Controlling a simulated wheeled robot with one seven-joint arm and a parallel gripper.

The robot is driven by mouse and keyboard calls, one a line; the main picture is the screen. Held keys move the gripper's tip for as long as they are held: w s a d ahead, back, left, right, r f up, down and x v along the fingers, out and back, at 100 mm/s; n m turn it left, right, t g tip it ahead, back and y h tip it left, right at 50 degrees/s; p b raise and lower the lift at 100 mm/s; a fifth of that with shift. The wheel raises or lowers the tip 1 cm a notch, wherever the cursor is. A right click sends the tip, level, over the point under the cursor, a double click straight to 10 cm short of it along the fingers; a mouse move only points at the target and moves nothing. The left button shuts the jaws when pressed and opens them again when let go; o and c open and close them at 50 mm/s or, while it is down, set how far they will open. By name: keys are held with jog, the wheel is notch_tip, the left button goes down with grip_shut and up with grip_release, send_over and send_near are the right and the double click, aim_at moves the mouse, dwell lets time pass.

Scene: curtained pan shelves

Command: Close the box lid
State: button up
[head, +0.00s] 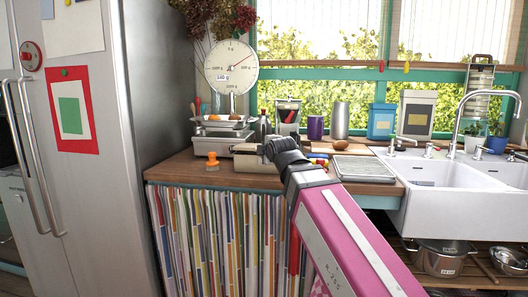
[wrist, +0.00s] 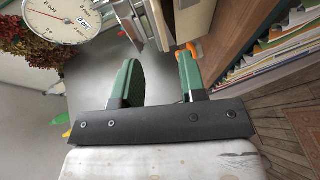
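A cream box (head: 252,164) stands on the wooden counter near its front edge, partly hidden behind my gripper in the head view. A pale box-like body, likely the same box, shows at the top of the wrist view (wrist: 194,22). I cannot make out its lid or how far it stands open. My gripper (head: 270,146) is dark and reaches over the box's right part in the head view. In the wrist view its two green fingers (wrist: 160,80) stand apart with nothing between them; I cannot tell whether they touch the box.
A grey tray (head: 363,169) and white sink (head: 455,190) lie right. A fridge (head: 95,180) stands left.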

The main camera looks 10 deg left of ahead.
jog(key=shift+s+d, duration=0.1)
jog(key=shift+s, duration=0.15)
jog(key=shift+w+r, duration=0.1)
jog(key=shift+w, duration=0.1)
grip_shut()
jog(key=w+a+r+m+g+h, duration=0.2)
jog(key=w+r+m+g+h, duration=0.15)
jog(key=r+m+g, duration=0.55)
jog(key=w+a+r+m+g+h, duration=0.25)
jog(key=w+r+m, duration=0.2)
jog(key=m, duration=0.85)
jog(key=shift+n+t, duration=0.25)
jog(key=shift+n, duration=0.05)
jog(key=x, duration=0.4)
jog(key=s+x, duration=0.1)
jog(key=x, duration=0.8)
jog(key=shift+s+f, duration=0.15)
jog(key=shift+s, duration=0.1)
